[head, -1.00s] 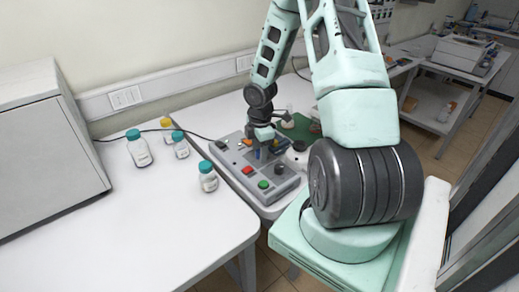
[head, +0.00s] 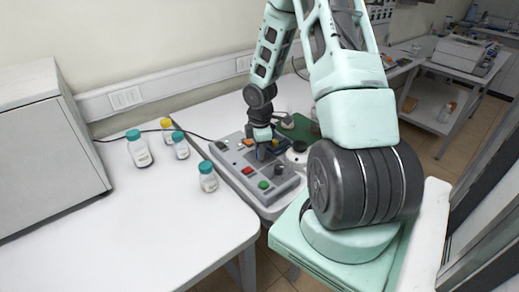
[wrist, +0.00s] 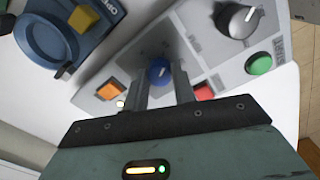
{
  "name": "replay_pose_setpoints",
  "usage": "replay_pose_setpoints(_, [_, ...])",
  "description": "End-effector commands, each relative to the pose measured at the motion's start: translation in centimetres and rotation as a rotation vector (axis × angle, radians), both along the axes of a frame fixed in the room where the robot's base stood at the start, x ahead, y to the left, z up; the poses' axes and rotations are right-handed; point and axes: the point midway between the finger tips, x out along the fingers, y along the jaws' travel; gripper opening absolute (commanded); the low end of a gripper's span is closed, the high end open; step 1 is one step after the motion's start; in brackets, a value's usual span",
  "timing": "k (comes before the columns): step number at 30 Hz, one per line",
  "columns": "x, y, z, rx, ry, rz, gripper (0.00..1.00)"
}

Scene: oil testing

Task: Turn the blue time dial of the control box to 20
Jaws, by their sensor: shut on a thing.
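The grey control box (head: 227,165) stands near the right edge of the white table. Its blue time dial (wrist: 158,71) shows in the wrist view between my two fingers; the head view shows a small part of it (head: 261,154). My gripper (wrist: 160,82) is shut on the blue dial, a finger on either side of it. In the head view my gripper (head: 262,147) points down at the box from above. The dial's scale marks are too small or hidden to read, so its setting cannot be told.
A blue part with a yellow piece (wrist: 83,18) is close by. Teal-capped bottles (head: 208,177) stand left of the box.

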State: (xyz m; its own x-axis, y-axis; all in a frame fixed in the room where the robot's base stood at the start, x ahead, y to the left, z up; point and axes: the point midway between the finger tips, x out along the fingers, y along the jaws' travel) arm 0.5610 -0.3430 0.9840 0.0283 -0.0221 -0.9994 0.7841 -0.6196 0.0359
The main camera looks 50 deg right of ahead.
Motion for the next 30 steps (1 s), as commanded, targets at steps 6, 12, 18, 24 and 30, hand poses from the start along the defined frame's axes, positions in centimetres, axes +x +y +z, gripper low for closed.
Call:
replay_pose_setpoints(6, [0.05, 0.02, 0.02, -0.002, 0.000, -0.185, 0.04])
replay_pose_setpoints(12, [0.09, 0.00, 0.02, -0.002, -0.001, -0.375, 0.04])
replay_pose_setpoints(18, [0.12, -0.02, 0.01, -0.002, -0.001, -0.558, 0.04])
replay_pose_setpoints(24, [0.13, -0.03, 0.00, -0.002, -0.001, -0.709, 0.04])
replay_pose_setpoints(30, [0.14, -0.01, 0.01, -0.002, -0.001, -0.817, 0.04])
